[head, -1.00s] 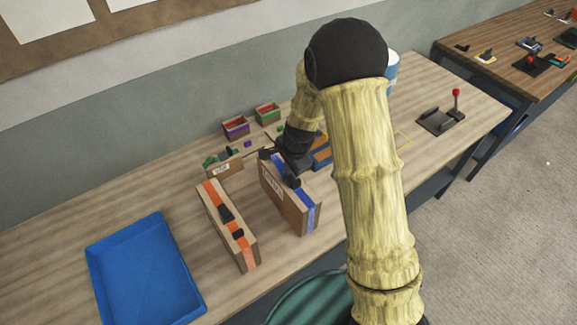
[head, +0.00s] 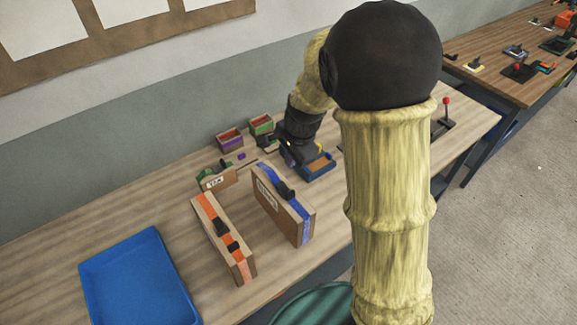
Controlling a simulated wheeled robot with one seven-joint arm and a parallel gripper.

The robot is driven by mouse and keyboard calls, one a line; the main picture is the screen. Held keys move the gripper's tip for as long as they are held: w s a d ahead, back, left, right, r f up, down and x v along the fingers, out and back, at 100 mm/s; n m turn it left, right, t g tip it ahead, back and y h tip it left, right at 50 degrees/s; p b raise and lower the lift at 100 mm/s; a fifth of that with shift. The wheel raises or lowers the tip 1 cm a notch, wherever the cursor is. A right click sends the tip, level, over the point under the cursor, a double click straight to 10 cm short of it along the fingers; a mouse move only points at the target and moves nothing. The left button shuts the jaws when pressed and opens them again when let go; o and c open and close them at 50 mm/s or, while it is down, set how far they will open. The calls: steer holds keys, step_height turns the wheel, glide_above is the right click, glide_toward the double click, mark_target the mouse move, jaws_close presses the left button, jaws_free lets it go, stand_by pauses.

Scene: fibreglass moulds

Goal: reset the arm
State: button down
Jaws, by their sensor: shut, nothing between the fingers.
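My gripper (head: 272,143) is at the end of my arm in the head view, small and dark. It is shut and empty, just above and behind the blue-striped box. My forearm (head: 385,210) stands large in the foreground and hides part of the table to the right. The blue-striped box (head: 277,215) stands upright with a dark handle on its top edge, apart from my gripper.
An orange-striped box (head: 221,240) stands to the left, with a blue tray (head: 140,280) beyond it. A green-topped box (head: 214,178), purple bin (head: 229,140) and green bin (head: 261,125) are near the wall. A blue box (head: 316,170) sits beside my wrist.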

steer(key=shift+r, duration=0.25)
stand_by(0.3)
steer(key=s+d+f+n+b, duration=0.1)
steer(key=s+d+n+b, duration=0.1)
steer(key=s+d+n, duration=0.3)
steer(key=s+d+f+n+h+b, duration=0.1)
steer(key=s+d+n, duration=0.3)
steer(key=s, duration=0.6)
steer(key=f+n+b, duration=0.1)
steer(key=n, duration=0.1)
steer(key=shift+s+d+f+n, duration=0.15)
steer(key=shift+d+n, duration=0.2)
steer(key=shift+n, duration=0.05)
